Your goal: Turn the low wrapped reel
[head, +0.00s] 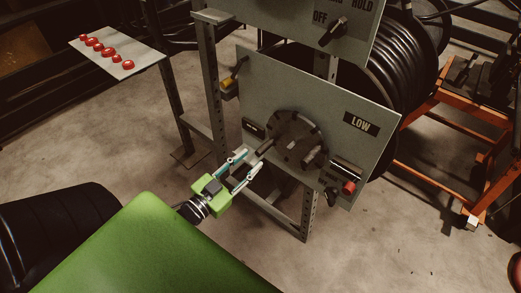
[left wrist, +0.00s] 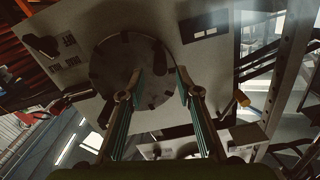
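The low panel (head: 250,92), labelled LOW, carries a round dark disc (head: 290,125) with bolts and short handles around it. The disc also shows in the left wrist view (left wrist: 112,62). Black hose wound on a reel (head: 385,65) shows behind the panels, partly hidden by them. My left gripper (head: 252,160) is in front of the disc's lower left side, its fingers spread and pointing at it. In the left wrist view the fingertips (left wrist: 160,78) are apart, with a dark handle of the disc close between them. I cannot tell whether they touch it. My right gripper is not in view.
A red knob (head: 348,188) is at the panel's lower right, and a yellow handle (head: 227,84) is at its left. An upper panel (head: 290,15) with an OFF and HOLD switch is above. A side table (head: 118,55) with several red pieces stands at left. An orange cart (head: 430,175) is at right.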

